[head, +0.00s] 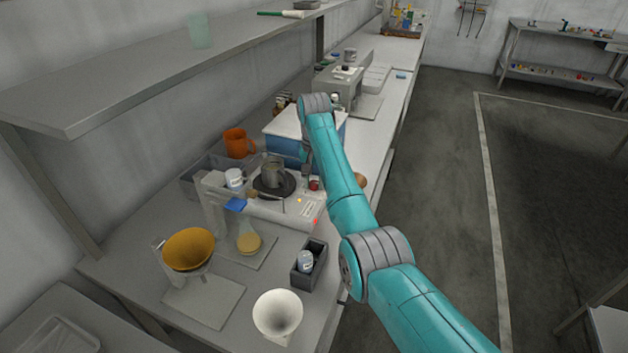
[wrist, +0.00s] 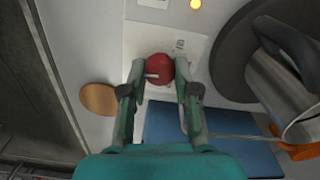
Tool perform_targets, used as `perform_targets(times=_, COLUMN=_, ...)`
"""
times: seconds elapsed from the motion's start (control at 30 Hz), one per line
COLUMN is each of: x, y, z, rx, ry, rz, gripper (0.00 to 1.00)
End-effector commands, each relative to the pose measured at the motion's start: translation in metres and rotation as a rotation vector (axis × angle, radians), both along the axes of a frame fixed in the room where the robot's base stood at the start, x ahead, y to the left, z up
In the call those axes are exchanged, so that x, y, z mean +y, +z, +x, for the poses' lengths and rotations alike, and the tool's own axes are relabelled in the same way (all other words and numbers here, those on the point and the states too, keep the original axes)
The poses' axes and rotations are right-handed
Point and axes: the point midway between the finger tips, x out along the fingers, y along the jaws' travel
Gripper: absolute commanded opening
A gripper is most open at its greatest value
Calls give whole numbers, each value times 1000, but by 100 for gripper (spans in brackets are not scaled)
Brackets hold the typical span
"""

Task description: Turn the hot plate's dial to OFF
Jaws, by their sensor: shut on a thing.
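The hot plate (head: 268,212) is a white unit on the bench in the head view, with a dark round heating plate and a metal beaker (head: 273,172) on top. Its red dial (wrist: 159,70) sits in the middle of the wrist view, with a pale pointer mark toward its left side. My gripper (wrist: 160,80) is shut on the dial, one finger on each side. The dial also shows small in the head view (head: 314,184), beside my arm. An amber light (wrist: 195,4) glows on the hot plate. The dial's printed labels are too small to read.
The metal beaker stands close on the right in the wrist view. A round wooden piece (wrist: 98,99) and a blue flat thing (wrist: 215,138) lie nearby. A dark box with a jar (head: 306,261) and a white funnel (head: 278,312) stand nearer. A shelf (head: 160,65) overhangs the left.

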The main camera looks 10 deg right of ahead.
Motion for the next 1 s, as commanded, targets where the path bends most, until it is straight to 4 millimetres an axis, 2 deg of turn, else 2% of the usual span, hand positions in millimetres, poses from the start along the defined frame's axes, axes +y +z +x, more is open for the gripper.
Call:
perform_targets(times=0.6, x=0, y=0, z=0, rx=1, ry=579, rz=0, gripper=0)
perform_targets(times=1.0, x=0, y=0, z=0, rx=1, ry=864, rz=0, gripper=0)
